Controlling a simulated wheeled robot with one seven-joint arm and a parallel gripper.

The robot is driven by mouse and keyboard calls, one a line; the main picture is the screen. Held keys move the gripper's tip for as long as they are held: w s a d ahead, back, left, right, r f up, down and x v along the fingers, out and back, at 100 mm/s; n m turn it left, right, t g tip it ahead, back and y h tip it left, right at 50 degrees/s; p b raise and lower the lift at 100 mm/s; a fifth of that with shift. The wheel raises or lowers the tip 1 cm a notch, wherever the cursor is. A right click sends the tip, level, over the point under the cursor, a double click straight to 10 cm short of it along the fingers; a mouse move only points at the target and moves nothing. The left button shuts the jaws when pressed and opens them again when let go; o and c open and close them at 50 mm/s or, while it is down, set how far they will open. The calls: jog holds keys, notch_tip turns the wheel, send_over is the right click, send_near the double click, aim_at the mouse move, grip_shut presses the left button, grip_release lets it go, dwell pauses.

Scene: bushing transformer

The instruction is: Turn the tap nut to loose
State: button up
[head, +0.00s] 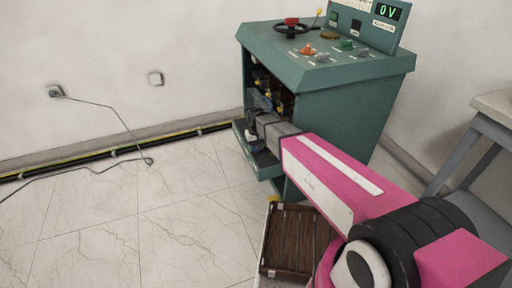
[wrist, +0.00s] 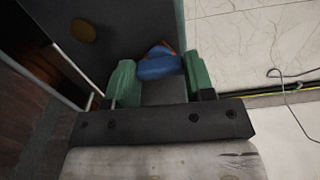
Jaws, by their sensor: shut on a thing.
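My gripper (wrist: 158,72) shows in the wrist view with a green finger on each side of a blue piece (wrist: 158,66). It is shut on this blue piece, which has a small orange-brown part behind it. I cannot tell for sure whether the blue piece is the tap nut. In the head view my gripper (head: 256,136) reaches into the open front of the teal control cabinet (head: 335,110), low down. My pink arm and the cabinet's shadow hide most of the contact there.
A drawer-like ledge (head: 250,155) juts from the cabinet's front. A brown wooden crate (head: 293,240) stands on the floor below my arm. A grey table (head: 490,125) is at the right. Cables run along the wall. The tiled floor at the left is mostly clear.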

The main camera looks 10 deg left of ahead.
jog(key=n, duration=0.6)
jog(key=shift+n, duration=0.3)
jog(key=n, duration=0.6)
dwell(0.4)
jog(key=o, duration=0.9)
